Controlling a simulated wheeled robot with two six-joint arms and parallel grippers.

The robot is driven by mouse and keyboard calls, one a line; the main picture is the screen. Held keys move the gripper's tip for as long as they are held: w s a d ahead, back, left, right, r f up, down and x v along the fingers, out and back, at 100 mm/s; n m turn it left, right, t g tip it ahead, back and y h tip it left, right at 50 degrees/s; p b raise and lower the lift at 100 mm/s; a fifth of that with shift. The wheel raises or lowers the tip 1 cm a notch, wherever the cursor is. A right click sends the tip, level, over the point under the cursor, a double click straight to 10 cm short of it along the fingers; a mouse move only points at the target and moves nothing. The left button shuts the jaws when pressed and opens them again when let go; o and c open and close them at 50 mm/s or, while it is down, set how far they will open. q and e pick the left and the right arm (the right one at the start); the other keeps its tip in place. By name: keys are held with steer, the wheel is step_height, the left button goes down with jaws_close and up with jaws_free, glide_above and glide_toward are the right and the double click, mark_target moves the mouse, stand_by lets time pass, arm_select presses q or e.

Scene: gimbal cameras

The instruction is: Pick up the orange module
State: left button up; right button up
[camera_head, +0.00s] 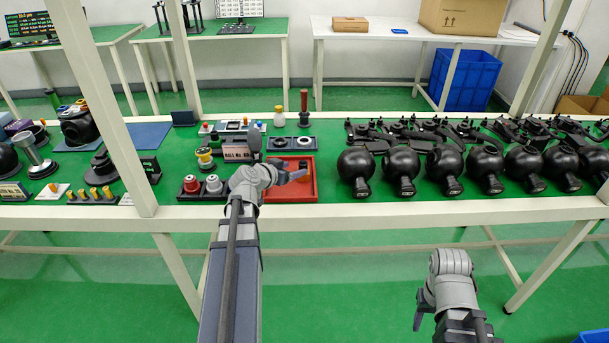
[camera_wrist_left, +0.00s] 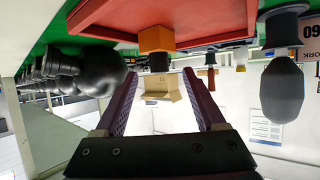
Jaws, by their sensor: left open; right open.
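The orange module (camera_wrist_left: 155,39) shows in the upside-down left wrist view as an orange block with a dark part on it, at the red tray (camera_wrist_left: 180,20). In the head view the red tray (camera_head: 308,190) is on the green table, and my left gripper (camera_head: 295,176) is over it, partly covering its inside. My left gripper (camera_wrist_left: 160,74) is open; its two jaws are spread with the module beyond their tips, in line with the gap, and apart from it. My right gripper (camera_head: 421,309) is open and empty in front of the table, low on the right.
Several black round gimbal cameras (camera_head: 404,170) stand in a row right of the tray. Red and white capped parts (camera_head: 202,187) sit just left of it. A dark red upright handle (camera_head: 304,105) stands behind. A white table post (camera_head: 110,110) rises on the left.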

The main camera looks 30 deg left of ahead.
mark_target(300, 166)
arm_select(q)
steer(key=shift+b+x, duration=1.3)
steer(key=shift+x, duration=2.15)
steer(key=shift+r, duration=0.1)
jaws_close()
